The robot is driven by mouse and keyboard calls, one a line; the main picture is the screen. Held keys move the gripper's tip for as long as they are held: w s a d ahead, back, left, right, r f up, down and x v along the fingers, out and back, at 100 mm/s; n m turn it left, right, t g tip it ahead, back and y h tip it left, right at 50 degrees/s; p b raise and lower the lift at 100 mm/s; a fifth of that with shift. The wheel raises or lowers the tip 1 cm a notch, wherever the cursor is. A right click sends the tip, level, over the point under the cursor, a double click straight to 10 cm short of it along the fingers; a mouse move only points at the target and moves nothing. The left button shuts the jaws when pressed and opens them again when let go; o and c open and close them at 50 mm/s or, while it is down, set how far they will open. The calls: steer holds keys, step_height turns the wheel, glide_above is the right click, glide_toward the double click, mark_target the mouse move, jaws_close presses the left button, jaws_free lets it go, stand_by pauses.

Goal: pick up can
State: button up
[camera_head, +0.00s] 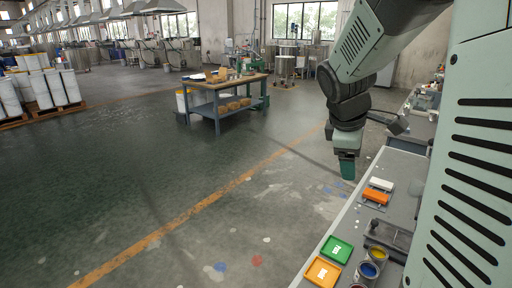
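Several small open paint cans stand at the near end of the grey bench. One holds yellow paint (378,253) and one holds blue paint (368,270). Part of another can (357,286) is cut off by the bottom edge. My gripper (347,168) hangs pointing down near the bench's left edge, well beyond these cans and apart from them. A dark green part shows at its lower end; I cannot tell whether this is the fingers or something held. Which can the task means is not clear from this view.
On the grey bench (352,226) lie a green tray (337,249), an orange tray (322,271), a dark grey tray (388,235), and a white block (381,184) beside an orange one (375,197). A workbench (217,104) and drums (55,90) stand farther off. The floor left is clear.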

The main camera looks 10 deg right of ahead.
steer(key=w+d+f+n+g+y, duration=0.1)
steer(key=d+f+n, duration=0.1)
steer(key=d+f, duration=0.4)
steer(key=d+f+n+g, duration=0.15)
steer(key=d+f, duration=0.25)
steer(key=f, duration=0.4)
steer(key=n+y, duration=0.2)
steer(key=n, duration=0.1)
glide_above(376, 253)
steer(key=s+a, duration=0.2)
steer(key=shift+g, duration=0.35)
step_height(376, 253, down, 17)
steer(key=shift+s+d+f, duration=0.1)
steer(key=f, duration=0.3)
steer(key=d+f, duration=0.1)
steer(key=f, duration=0.1)
steer(key=shift+f, duration=0.35)
steer(key=shift+w, duration=0.2)
